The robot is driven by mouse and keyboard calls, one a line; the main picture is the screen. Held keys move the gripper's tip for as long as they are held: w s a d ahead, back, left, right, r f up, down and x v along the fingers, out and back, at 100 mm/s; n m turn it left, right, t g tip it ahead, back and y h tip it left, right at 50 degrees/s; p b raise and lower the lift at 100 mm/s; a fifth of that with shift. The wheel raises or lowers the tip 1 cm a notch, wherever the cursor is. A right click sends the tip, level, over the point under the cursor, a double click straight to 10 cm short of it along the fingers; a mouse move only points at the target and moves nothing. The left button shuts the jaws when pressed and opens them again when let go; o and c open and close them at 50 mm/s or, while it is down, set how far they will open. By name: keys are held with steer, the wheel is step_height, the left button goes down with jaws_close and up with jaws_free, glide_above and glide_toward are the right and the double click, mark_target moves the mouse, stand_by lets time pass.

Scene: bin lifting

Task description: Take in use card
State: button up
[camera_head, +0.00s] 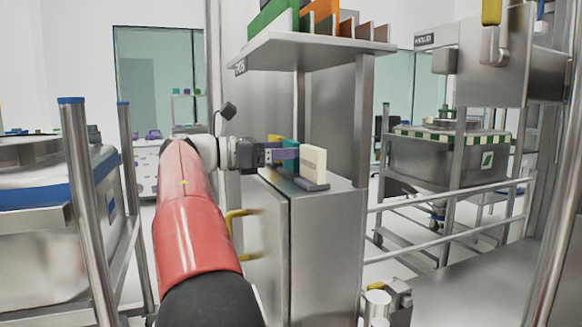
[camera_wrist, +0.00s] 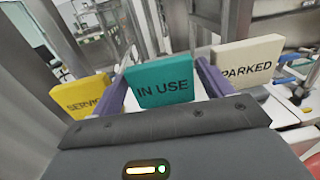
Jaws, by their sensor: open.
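The teal card marked IN USE (camera_wrist: 160,82) stands upright between the two purple fingers of my gripper (camera_wrist: 162,88) in the wrist view. The fingers are open, one on each side of the card, and a gap shows on the right side. In the head view my gripper (camera_head: 283,154) reaches over the steel cabinet top from the left, and the teal card (camera_head: 290,143) shows partly behind it. A cream card marked PARKED (camera_wrist: 247,62) stands to the right, and a yellow card marked SERVICE (camera_wrist: 82,95) to the left.
The cream card (camera_head: 313,160) stands in a dark base on the steel cabinet (camera_head: 325,225). A shelf (camera_head: 300,48) with coloured panels hangs above my gripper. A steel post stands right of the cabinet. A blue-rimmed bin (camera_head: 40,190) is at left, another bin (camera_head: 440,155) at right.

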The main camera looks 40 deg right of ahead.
steer(key=shift+x, duration=0.75)
steer(key=c, duration=0.8)
